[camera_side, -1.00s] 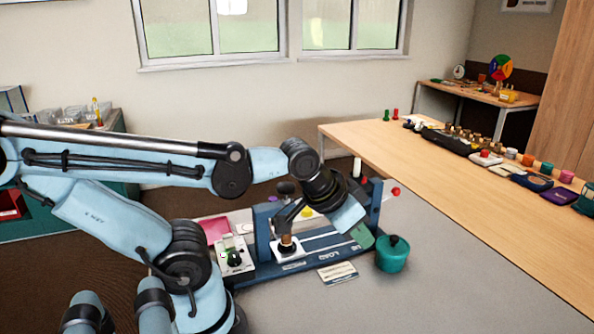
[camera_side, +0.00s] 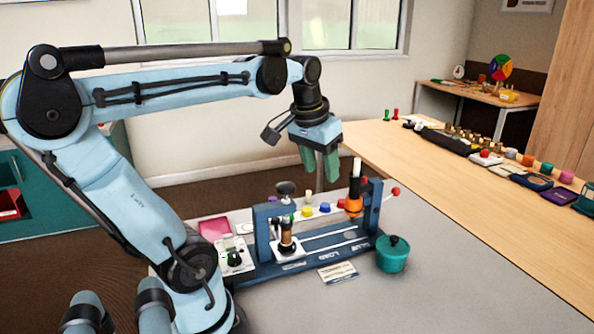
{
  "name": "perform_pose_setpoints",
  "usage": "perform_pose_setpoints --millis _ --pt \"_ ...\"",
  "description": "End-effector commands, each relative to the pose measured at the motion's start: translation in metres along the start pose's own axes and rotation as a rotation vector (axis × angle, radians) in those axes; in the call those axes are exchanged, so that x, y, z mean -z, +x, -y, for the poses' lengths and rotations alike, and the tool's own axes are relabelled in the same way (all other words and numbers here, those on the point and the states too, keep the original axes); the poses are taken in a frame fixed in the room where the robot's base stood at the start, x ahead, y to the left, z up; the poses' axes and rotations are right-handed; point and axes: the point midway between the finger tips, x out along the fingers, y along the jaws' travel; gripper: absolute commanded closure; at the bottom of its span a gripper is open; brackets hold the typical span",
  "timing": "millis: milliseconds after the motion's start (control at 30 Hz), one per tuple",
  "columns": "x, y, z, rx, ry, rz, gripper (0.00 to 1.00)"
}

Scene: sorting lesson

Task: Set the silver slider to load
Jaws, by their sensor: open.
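The slider (camera_side: 287,252) is a pale plate with an upright dark-and-brass knob. It sits at the left end of the rail on the blue fixture (camera_side: 262,232). The word LOAD (camera_side: 327,256) is printed on the fixture's front edge, right of the slider, near the middle. Other labels on that edge are too small to read surely. My gripper (camera_side: 320,163) hangs above the fixture, pointing down, with green fingers apart and nothing between them. It is well clear of the slider, up and to the right.
A teal lidded pot (camera_side: 392,254) is right of the fixture, and a small card (camera_side: 338,272) lies in front. The grey tabletop in front is clear.

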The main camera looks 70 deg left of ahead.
Motion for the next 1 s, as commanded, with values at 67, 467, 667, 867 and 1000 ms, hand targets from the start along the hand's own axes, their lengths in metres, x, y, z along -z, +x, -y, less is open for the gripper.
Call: perform_pose_setpoints --millis 67,467,667,867,1000 --pt "0.004 0.002 0.033 0.023 -0.093 0.068 0.49" --pt "-0.013 0.007 0.134 0.040 -0.377 0.296 0.49" --pt "-0.022 0.039 0.130 0.041 -0.365 0.290 0.49" --pt "-0.026 0.053 0.129 0.041 -0.364 0.289 0.49" --pt "-0.028 0.061 0.129 0.041 -0.364 0.289 0.49"
